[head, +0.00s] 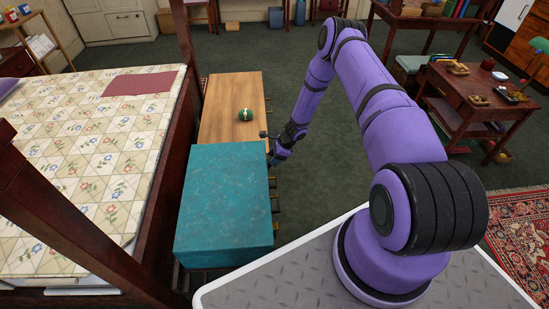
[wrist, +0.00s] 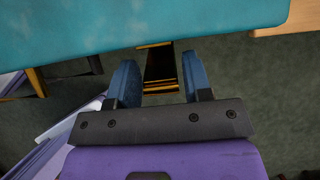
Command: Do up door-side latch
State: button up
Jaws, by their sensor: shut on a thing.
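A teal case (head: 222,205) with a flat top lies beside the bed, and its edge also shows at the top of the wrist view (wrist: 130,28). Small brass fittings (head: 275,196) stick out along its right side. My gripper (head: 270,143) is at the far right corner of the case. In the wrist view my gripper (wrist: 160,82) has its blue fingers on either side of a brass latch (wrist: 160,66) that hangs below the teal edge, and it is shut on this latch. The head view is too small to show the latch between the fingers.
A wooden bench top (head: 232,95) with a green ball (head: 245,114) lies just beyond the case. The bed (head: 90,180) with its dark posts stands close on the left. The carpet (head: 330,180) right of the case is clear. A low side table (head: 470,85) stands at the right.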

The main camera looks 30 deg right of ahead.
jog(key=o, duration=1.1)
jog(key=shift+c, duration=0.2)
jog(key=shift+r, duration=0.1)
jog(key=v, duration=1)
jog(key=shift+d+r, duration=0.2)
jog(key=shift+r, duration=0.1)
jog(key=shift+s, duration=0.1)
